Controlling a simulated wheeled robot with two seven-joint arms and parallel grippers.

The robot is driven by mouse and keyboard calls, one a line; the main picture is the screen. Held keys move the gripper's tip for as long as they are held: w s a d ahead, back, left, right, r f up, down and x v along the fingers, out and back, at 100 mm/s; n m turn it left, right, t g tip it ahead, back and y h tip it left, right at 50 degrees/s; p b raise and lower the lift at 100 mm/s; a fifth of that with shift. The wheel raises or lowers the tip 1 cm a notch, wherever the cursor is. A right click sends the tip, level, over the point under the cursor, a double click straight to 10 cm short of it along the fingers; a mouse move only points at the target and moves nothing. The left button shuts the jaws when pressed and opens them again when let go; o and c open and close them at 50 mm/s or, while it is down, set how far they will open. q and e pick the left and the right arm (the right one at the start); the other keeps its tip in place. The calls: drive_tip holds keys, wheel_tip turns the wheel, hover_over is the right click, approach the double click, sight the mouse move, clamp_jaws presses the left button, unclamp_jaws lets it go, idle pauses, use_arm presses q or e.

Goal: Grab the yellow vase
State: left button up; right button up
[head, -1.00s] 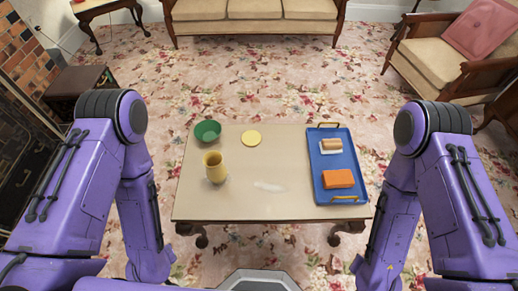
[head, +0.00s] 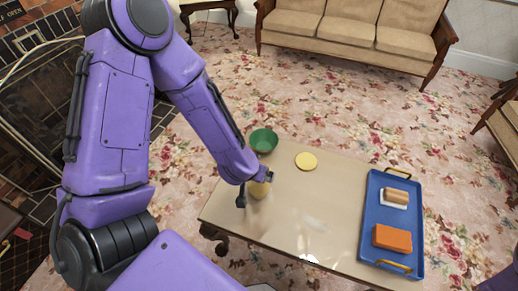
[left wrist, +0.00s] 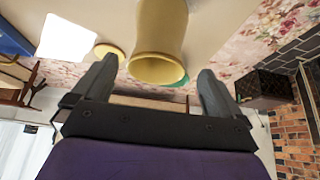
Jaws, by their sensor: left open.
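The yellow vase (head: 260,189) stands on the low table (head: 310,225), partly hidden behind my left gripper in the head view. My left gripper (head: 256,190) is open at the vase, with one finger on either side of it as seen from the head. In the left wrist view the vase (left wrist: 158,45) shows large, with its flared rim between the two open fingers (left wrist: 155,88). I cannot tell whether the fingers touch it. My right gripper is not in view.
A blue tray (head: 376,215) at the right holds an orange block (head: 392,239) and a hot-dog-like item (head: 396,196) on white. A sofa (head: 350,38) stands behind on the carpet.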

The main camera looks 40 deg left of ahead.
use_arm(q)
drive_tip(key=b+x, duration=0.1)
drive_tip(key=x, duration=0.5)
drive_tip(key=shift+w+d+f, duration=0.15)
drive_tip(key=shift+w+f, duration=0.15)
drive_tip(key=shift+f, duration=0.05)
drive_tip(key=c, duration=1.1)
